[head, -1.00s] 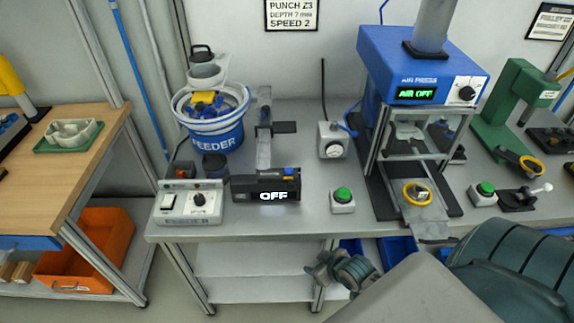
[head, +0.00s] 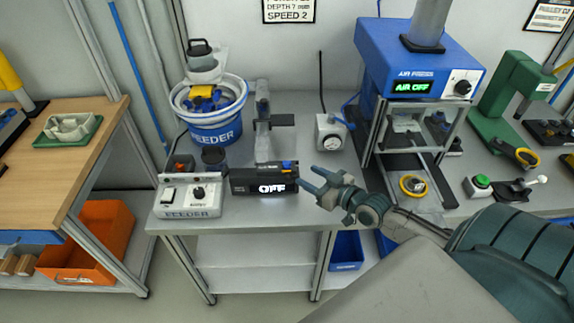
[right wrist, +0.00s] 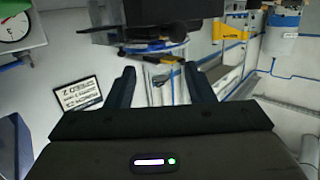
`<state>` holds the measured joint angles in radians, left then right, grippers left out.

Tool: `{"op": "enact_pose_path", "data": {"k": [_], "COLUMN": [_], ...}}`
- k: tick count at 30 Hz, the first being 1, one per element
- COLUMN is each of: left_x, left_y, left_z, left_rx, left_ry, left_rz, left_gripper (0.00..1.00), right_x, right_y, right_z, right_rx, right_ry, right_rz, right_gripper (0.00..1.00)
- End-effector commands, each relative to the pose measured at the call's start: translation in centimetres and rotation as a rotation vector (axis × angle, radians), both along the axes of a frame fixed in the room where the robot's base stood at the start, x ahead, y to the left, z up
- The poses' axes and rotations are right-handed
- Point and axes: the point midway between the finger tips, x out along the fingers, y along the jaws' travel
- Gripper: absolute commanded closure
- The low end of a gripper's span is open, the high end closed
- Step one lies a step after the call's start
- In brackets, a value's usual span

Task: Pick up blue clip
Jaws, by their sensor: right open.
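A small blue piece (head: 288,165), likely the blue clip, sits at the top right corner of the black box (head: 250,181) that reads OFF, at the end of the feeder track. More blue pieces show in the feeder bowl (head: 210,97). My right gripper (head: 308,178) is open and empty just right of the black box, with its fingers pointing left towards it. In the right wrist view the fingers (right wrist: 163,85) are apart with nothing between them, and I cannot make out the blue clip there. My left gripper is not in view.
A round dial gauge (head: 331,131) stands behind my right gripper. The blue air press (head: 418,58) with its metal frame rises to the right. The feeder control box (head: 188,196) is at the left. Some bench surface between track and gauge is clear.

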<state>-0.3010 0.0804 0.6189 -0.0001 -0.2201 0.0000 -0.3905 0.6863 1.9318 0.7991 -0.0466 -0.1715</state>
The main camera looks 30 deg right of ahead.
Motion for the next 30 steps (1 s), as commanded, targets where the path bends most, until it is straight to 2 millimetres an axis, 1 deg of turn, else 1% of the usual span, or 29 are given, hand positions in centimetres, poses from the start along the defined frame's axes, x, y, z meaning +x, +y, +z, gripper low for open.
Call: {"op": "enact_pose_path", "data": {"k": [1,4,9,16,24,27,30], "left_x": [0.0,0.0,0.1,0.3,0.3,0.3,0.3], "left_y": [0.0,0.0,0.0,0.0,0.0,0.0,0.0], "left_z": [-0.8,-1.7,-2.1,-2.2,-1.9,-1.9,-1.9], "left_rx": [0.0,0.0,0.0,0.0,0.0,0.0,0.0], "left_ry": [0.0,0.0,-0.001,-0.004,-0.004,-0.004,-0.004], "left_rz": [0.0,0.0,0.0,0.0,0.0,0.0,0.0], "left_gripper": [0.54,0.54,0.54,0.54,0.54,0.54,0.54], "right_x": [0.7,2.2,4.1,5.4,9.0,9.7,9.9], "right_y": [0.1,0.5,0.9,1.1,1.6,1.8,1.8], "right_z": [-0.4,-0.7,-0.8,-0.8,-1.0,-1.2,-1.3], "right_rx": [0.005,0.005,0.003,0.003,0.006,0.003,0.001], "right_ry": [-0.006,-0.006,-0.002,0.0,-0.001,0.0,0.0], "right_rz": [-0.004,-0.002,-0.002,-0.001,-0.002,0.0,0.0], "right_gripper": [0.52,0.52,0.52,0.52,0.52,0.52,0.52]}}
